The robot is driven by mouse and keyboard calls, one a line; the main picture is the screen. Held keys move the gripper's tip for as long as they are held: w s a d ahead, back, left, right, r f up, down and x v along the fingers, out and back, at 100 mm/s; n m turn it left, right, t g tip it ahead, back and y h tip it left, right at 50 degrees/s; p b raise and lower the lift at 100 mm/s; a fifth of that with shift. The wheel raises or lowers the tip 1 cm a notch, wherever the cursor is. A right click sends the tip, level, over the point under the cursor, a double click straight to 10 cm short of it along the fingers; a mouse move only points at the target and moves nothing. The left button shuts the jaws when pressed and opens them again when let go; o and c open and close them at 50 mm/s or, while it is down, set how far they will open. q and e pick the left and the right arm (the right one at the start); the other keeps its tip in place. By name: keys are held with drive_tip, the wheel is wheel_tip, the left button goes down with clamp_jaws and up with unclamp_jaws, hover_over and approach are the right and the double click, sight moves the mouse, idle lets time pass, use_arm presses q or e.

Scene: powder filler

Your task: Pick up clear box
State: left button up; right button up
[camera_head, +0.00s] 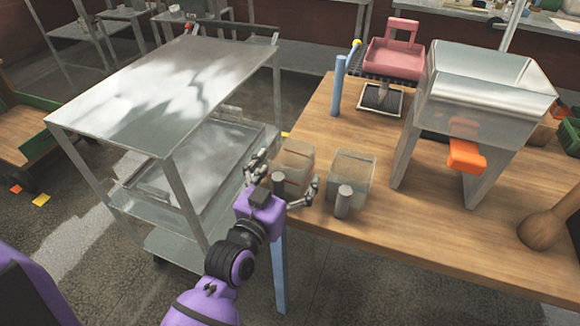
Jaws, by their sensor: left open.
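Two clear boxes stand side by side on the wooden table near its left end. The left clear box (299,157) looks brownish through its walls. The right clear box (362,172) is see-through, with the wood showing behind it. My left gripper (289,169) is open at the near side of the left box, one finger to its left and the other near its right front corner. I cannot tell whether the fingers touch it. A short grey cylinder (278,184) stands in front of the left box, and another (343,202) in front of the right box. My right gripper is not in view.
A metal cart (165,85) stands left of the wooden table (430,240). A red scoop-like tray (395,58) is behind. The table's front middle is clear.

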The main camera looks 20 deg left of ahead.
use_arm(q)
drive_tip(key=shift+w+d, duration=0.1)
drive_tip(key=shift+w, duration=1.05)
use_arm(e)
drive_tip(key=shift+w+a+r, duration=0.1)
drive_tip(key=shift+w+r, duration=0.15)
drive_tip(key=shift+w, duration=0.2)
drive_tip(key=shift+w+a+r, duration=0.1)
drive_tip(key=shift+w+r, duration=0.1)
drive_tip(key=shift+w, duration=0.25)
